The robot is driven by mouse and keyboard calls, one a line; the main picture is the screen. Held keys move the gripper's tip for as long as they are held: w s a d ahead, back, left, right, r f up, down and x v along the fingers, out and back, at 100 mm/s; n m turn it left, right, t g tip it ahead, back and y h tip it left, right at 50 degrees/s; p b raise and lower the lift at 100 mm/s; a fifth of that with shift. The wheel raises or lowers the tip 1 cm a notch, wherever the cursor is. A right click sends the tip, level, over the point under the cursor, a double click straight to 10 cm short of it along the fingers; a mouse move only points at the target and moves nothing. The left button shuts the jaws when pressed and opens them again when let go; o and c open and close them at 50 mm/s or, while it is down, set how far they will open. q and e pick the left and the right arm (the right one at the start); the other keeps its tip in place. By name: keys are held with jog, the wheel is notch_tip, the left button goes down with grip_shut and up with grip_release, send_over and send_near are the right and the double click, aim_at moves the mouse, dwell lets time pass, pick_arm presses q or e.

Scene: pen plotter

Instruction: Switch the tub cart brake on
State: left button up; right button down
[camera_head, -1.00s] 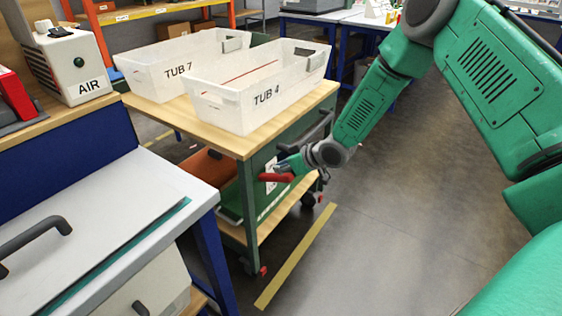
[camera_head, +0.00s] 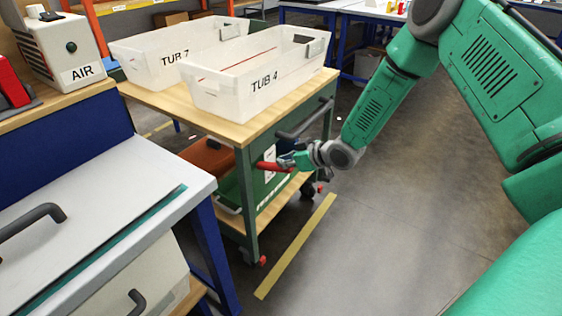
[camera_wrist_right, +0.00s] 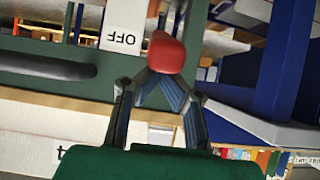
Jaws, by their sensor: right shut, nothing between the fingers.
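The tub cart (camera_head: 225,128) stands in the middle of the head view, with a wooden top and green frame. Its red brake lever (camera_head: 268,166) sticks out at the side under the top. In the right wrist view the lever's rounded red end (camera_wrist_right: 167,52) is close, with a white label reading OFF (camera_wrist_right: 123,28), upside down, behind it. My right gripper (camera_head: 288,161) is beside the lever. It is shut and empty, its fingertips (camera_wrist_right: 160,78) at the red end; I cannot tell if they touch. My left gripper is not in view.
Two white tubs, TUB 7 (camera_head: 155,68) and TUB 4 (camera_head: 235,102), stand on the cart. A dark cart handle (camera_head: 305,119) is just above my right gripper. A blue-sided workbench (camera_head: 205,245) stands at the left. The floor (camera_head: 390,220) right of the cart is open.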

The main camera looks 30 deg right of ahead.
jog(key=shift+s+d+f+t+b, duration=0.15)
jog(key=shift+s+f+t+b, duration=0.1)
jog(key=shift+f+t+b, duration=0.25)
notch_tip(320, 180, down, 8)
jog(key=s+t+y+b, duration=0.1)
jog(key=t+b, duration=0.4)
jog(key=b, duration=0.5)
jog(key=shift+s+d+y, duration=0.15)
jog(key=shift+y, duration=0.45)
jog(key=shift+s+f, duration=0.1)
jog(key=shift+f, duration=0.15)
jog(key=shift+r, duration=0.1)
